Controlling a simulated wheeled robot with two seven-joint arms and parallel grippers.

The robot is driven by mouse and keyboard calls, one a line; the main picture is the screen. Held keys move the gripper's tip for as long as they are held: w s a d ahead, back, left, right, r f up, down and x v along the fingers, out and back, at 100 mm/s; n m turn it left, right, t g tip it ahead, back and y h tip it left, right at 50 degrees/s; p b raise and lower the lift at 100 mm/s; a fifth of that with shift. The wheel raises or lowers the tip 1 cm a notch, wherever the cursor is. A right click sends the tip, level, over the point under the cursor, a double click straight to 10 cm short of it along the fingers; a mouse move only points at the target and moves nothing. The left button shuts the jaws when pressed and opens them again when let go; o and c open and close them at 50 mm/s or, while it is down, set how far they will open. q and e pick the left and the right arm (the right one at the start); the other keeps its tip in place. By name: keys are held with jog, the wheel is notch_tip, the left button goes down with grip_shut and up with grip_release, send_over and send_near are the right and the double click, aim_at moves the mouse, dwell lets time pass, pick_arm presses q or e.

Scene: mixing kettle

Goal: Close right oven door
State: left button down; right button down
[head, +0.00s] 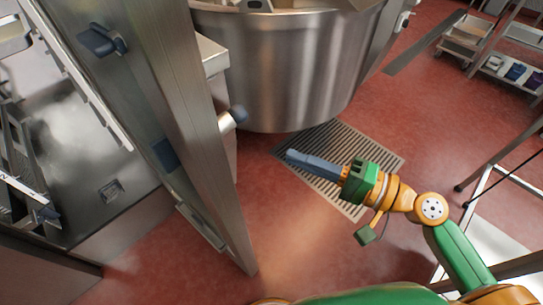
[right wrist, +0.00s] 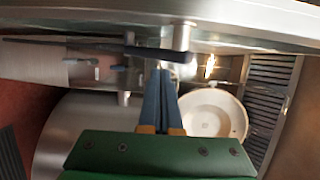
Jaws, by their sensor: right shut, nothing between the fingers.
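The steel oven door (head: 190,110) stands open at the left of the head view, seen nearly edge-on. The oven's interior (head: 75,125) shows to its left. In the right wrist view, a long dark handle (right wrist: 100,47) runs along a steel face at the top. My right gripper (head: 291,155) is shut and empty, to the right of the door and apart from it. Its fingers (right wrist: 162,72) point toward the handle in the wrist view; contact cannot be told. My left gripper is out of view.
A large steel kettle (head: 290,70) stands behind the door and gripper. A floor grate (head: 385,156) lies under my right gripper. Red floor (head: 300,240) is open to the right of the door. A steel cart (head: 468,38) and shelving stand at the far right.

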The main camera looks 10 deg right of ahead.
jog(key=w+a+p, duration=0.3)
jog(key=a+p, duration=0.4)
jog(key=a, duration=0.5)
jog(key=shift+w, duration=0.15)
